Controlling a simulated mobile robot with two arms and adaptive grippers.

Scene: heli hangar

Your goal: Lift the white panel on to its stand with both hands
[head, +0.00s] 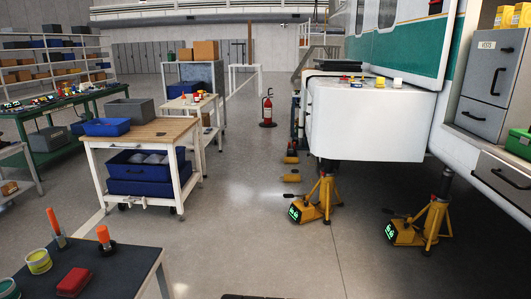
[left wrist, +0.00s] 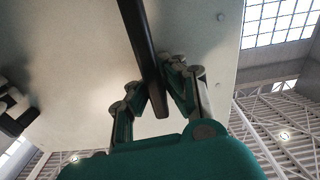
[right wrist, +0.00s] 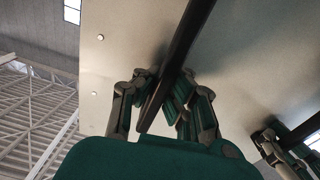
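A broad white panel fills much of the left wrist view (left wrist: 80,70), seen from below. It also shows in the right wrist view (right wrist: 125,45). A dark bar runs along its underside. My left gripper (left wrist: 161,74) has its fingers closed on the two sides of this bar. My right gripper (right wrist: 167,84) is closed around a dark bar in the same way. Each wrist view shows the other gripper at its edge. Neither gripper shows in the head view. I cannot pick out the held panel or its stand there.
A white, green-striped aircraft body (head: 400,45) stands at the right, with yellow jacks (head: 318,202) below. A wood-topped cart (head: 150,131) with blue bins is at the left. A dark-topped table (head: 110,270) is near left. A fire extinguisher (head: 267,108) stands farther back. The middle floor is clear.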

